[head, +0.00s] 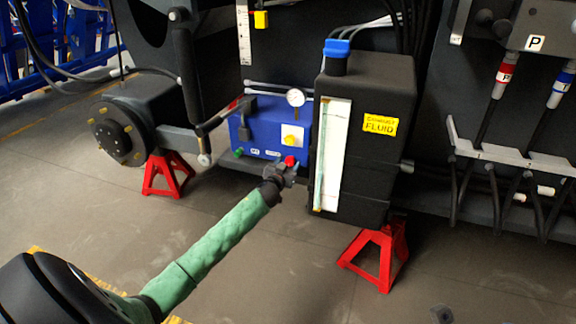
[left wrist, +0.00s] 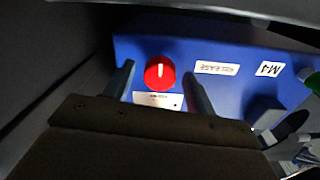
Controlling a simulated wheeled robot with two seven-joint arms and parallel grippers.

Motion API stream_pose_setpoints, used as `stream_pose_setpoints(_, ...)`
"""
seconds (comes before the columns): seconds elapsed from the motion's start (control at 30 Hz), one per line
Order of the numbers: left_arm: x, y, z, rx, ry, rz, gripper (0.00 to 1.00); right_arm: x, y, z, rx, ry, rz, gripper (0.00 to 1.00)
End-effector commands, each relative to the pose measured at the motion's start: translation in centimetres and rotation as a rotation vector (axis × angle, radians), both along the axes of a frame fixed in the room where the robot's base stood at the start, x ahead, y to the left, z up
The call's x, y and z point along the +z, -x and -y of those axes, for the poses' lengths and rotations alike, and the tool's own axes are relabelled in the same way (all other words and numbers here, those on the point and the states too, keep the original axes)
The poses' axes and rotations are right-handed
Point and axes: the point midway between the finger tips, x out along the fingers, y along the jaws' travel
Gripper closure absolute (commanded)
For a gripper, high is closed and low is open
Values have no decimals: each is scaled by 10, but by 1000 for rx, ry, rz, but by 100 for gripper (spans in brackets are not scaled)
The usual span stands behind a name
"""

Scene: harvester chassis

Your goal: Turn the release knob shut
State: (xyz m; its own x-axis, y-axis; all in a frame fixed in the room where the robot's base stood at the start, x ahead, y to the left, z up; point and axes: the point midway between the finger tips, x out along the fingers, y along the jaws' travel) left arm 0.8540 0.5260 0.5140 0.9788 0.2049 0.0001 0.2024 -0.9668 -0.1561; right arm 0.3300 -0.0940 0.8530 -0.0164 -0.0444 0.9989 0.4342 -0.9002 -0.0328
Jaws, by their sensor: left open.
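The release knob is a round red knob with a white line across its face. In the head view the red knob (head: 290,161) sits low on the right of the blue box (head: 259,137). It also shows in the left wrist view (left wrist: 160,74), next to a label that reads like "RELEASE" (left wrist: 217,68). My left gripper (head: 287,171) is at the knob in the head view. In the left wrist view its open fingers (left wrist: 158,83) stand to either side of the knob, with gaps visible; contact is not visible. My right gripper is in neither view.
A black fluid tank (head: 372,140) with a blue cap stands close to the right of the blue box. Red jack stands (head: 378,256) stand on the floor. The floor in front is mostly clear.

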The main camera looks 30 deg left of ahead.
Motion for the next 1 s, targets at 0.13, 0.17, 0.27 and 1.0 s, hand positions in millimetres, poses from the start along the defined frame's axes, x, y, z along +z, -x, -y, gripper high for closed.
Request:
stream_pose_setpoints(0.13,0,-1,0,0,0,-1,44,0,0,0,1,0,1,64)
stream_pose_setpoints(0.17,0,-1,0,0,0,-1,44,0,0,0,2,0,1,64)
stream_pose_setpoints(0.27,0,0,0,0,0,-1,48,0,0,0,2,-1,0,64)
stream_pose_setpoints(1.0,3,0,1,0,-139,-34,89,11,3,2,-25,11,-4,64)
